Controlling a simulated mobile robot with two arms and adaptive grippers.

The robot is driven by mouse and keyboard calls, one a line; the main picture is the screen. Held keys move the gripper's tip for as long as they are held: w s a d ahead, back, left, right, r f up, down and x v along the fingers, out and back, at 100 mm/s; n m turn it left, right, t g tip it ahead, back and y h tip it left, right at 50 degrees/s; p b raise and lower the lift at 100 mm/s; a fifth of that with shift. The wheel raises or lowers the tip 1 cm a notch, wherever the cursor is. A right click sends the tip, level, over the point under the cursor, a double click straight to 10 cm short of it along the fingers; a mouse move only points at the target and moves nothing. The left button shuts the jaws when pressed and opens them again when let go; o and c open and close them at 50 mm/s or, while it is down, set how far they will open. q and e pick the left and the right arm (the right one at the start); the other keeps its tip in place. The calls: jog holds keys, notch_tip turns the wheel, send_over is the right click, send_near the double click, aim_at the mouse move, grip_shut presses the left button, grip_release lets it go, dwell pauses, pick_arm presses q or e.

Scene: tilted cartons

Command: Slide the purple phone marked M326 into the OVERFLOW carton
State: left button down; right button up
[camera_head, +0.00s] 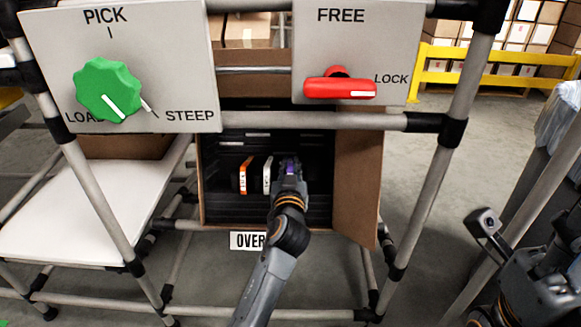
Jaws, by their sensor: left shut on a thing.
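The open carton (357,185) stands tilted in the rack, with its mouth facing me and a brown flap out to the right. A label (247,240) below it reads "OVER"; my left arm covers the rest. My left gripper (288,176) is at the carton's mouth, shut on the purple phone (290,163). Only a small purple patch of the phone shows, and its marking cannot be read. An orange item (245,174) and a white item (267,174) stand upright in the carton, left of the gripper. My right gripper (487,223) is at the lower right, away from the carton.
A panel with a green knob (107,90) reads PICK, STEEP and a partly hidden word. A second panel has a red handle (339,88) between FREE and LOCK. Rack tubes (310,121) cross above the carton. A white shelf (70,215) lies at left.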

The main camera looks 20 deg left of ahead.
pick_arm(q)
jog(key=shift+w, duration=0.15)
dwell(0.4)
jog(key=c, duration=1.3)
grip_release()
jog(key=shift+f, duration=0.1)
